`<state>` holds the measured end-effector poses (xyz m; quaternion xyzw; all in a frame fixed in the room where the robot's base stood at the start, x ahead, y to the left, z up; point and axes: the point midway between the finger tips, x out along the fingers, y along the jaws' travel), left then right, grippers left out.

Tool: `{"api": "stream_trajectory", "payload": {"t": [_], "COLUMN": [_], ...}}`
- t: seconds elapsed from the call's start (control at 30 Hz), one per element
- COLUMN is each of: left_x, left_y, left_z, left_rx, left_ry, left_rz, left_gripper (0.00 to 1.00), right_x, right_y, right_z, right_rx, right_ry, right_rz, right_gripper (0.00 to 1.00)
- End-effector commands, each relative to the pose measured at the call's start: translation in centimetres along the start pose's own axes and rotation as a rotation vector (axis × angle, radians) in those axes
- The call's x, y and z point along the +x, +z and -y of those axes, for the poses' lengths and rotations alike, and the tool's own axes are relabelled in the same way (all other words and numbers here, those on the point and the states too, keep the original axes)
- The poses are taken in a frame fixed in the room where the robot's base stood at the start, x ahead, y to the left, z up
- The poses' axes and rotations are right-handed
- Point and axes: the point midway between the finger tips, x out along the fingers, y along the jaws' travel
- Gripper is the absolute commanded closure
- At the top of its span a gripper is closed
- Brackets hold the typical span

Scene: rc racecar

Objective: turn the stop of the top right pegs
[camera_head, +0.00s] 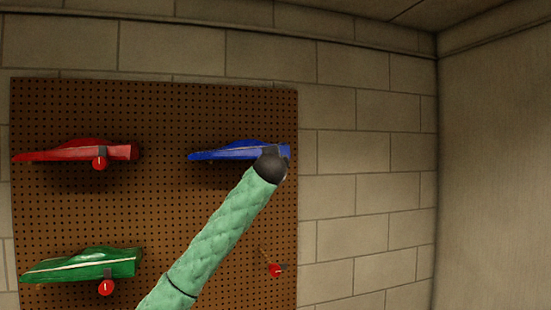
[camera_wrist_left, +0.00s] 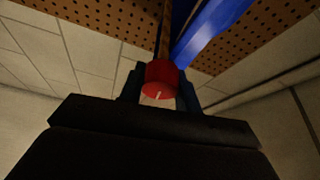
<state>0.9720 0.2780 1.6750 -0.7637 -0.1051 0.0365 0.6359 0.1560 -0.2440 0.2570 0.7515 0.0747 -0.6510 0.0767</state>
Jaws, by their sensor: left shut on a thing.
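The blue car body (camera_head: 228,151) hangs on the pegboard at the top right. My left arm reaches up to it, and its dark wrist end covers the peg and stop there in the head view. In the left wrist view, my left gripper (camera_wrist_left: 160,92) is shut on a red round stop (camera_wrist_left: 161,80) with a white line on its face. One finger is on each side of the stop. The blue car body also shows just beyond it in the wrist view (camera_wrist_left: 212,30). My right gripper is not in view.
The pegboard (camera_head: 170,220) also carries a red car body (camera_head: 75,151) and a green car body (camera_head: 82,264), each with a red stop below. An empty peg with a red stop (camera_head: 276,270) is at the lower right. A block wall lies behind.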

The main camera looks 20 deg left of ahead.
Motion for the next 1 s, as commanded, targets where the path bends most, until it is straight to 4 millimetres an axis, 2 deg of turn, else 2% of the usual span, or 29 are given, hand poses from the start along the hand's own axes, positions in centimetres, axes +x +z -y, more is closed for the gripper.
{"api": "stream_trajectory", "payload": {"t": [0.2, 0.43, 0.97, 1.0], "left_x": [0.0, 0.0, 0.0, 0.0], "left_y": [-0.1, -0.1, -0.1, -0.1], "left_z": [0.1, -0.1, -0.3, -0.3], "left_rx": [0.117, 0.184, 0.205, 0.205], "left_ry": [0.049, 0.077, 0.087, 0.087], "left_rz": [-0.001, -0.002, -0.001, -0.001], "left_gripper": [0.90, 0.90, 0.90, 0.61], "right_x": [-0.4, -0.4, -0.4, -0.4], "right_y": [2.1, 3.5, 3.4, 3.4], "right_z": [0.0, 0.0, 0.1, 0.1], "right_rx": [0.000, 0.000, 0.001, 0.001], "right_ry": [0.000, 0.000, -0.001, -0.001], "right_rz": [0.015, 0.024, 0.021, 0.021], "right_gripper": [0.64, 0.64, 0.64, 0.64]}}
